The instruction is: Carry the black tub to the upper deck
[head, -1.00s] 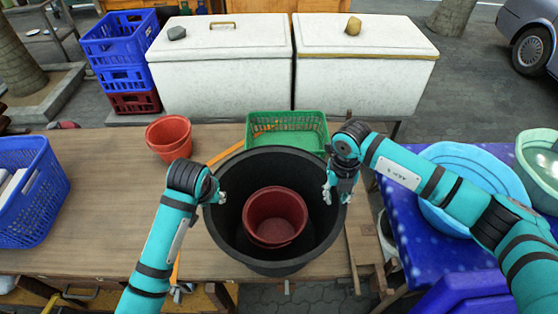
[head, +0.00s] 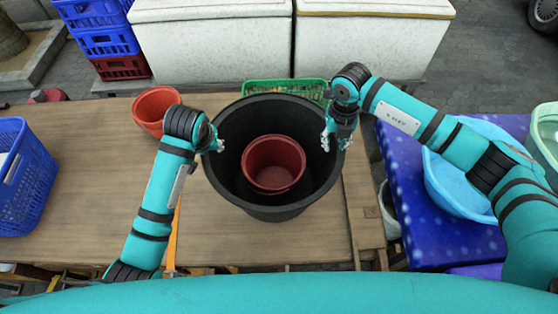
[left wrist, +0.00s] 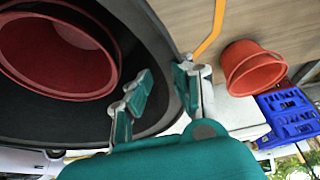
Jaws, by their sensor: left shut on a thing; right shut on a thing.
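The black tub (head: 234,185) is upright in the middle of the head view, over the brown table (head: 90,220). A red bucket (head: 273,165) sits inside it. My left gripper (head: 217,146) is shut on the tub's left rim. In the left wrist view its two fingers (left wrist: 160,90) lie either side of the tub wall (left wrist: 165,60). My right gripper (head: 332,140) is shut on the tub's right rim. I cannot tell whether the tub's base touches the table. No upper deck can be made out.
A green basket (head: 290,86) is right behind the tub, with an orange-red bucket (head: 156,108) to its left. A blue basket (head: 35,180) is at far left. A blue-covered table with a light-blue basin (head: 460,185) is at right. White chests (head: 372,45) stand behind.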

